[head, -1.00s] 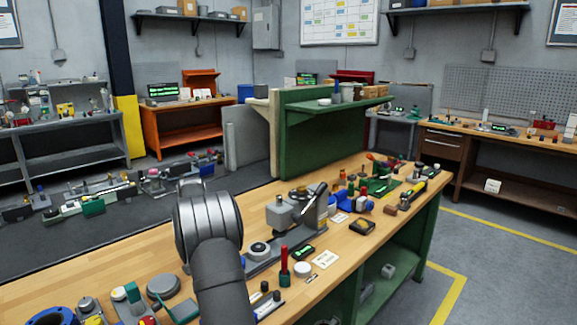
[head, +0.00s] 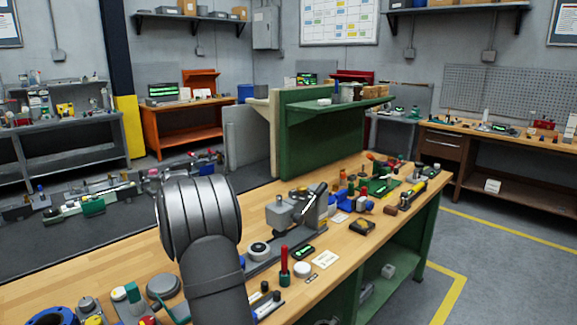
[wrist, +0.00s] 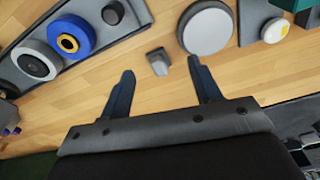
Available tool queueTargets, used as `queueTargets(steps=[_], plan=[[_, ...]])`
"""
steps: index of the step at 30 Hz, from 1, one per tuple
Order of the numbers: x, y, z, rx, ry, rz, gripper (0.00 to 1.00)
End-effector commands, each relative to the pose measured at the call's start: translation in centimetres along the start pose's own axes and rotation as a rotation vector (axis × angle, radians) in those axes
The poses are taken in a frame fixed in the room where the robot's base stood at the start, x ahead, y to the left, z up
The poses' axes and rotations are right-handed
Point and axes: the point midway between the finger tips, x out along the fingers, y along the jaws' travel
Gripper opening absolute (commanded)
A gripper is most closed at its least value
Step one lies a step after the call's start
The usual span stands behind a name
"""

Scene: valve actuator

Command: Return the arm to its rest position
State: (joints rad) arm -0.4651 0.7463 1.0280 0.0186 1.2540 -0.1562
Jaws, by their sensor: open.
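My gripper (wrist: 160,78) shows in the wrist view with its two dark fingers spread apart and nothing between them. It hangs over the wooden bench top. A small grey block (wrist: 157,62) lies just beyond the fingertips, apart from them. In the head view my grey arm rises over the front of the bench (head: 110,262), left of the valve actuator (head: 297,208); the gripper itself is hidden there. The actuator is a grey metal body on a grey base plate, with a dark lever tilted up to the right.
A round grey disc (wrist: 207,28) and a blue ring with a yellow centre (wrist: 70,40) lie near the fingers. A red-handled tool (head: 284,262) stands upright on the bench. Several small parts crowd the right end.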

Motion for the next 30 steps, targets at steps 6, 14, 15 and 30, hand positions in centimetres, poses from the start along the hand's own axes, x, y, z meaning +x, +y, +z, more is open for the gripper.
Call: queueTargets(steps=[6,14,15,30], plan=[[0.0,-4.6,0.3,0.066,0.001,0.009,0.58],[1.2,-8.2,0.9,0.133,0.002,0.016,0.58],[1.8,-8.1,0.9,0.133,0.003,0.016,0.58],[4.0,-8.1,1.1,0.131,0.006,0.015,0.58]])
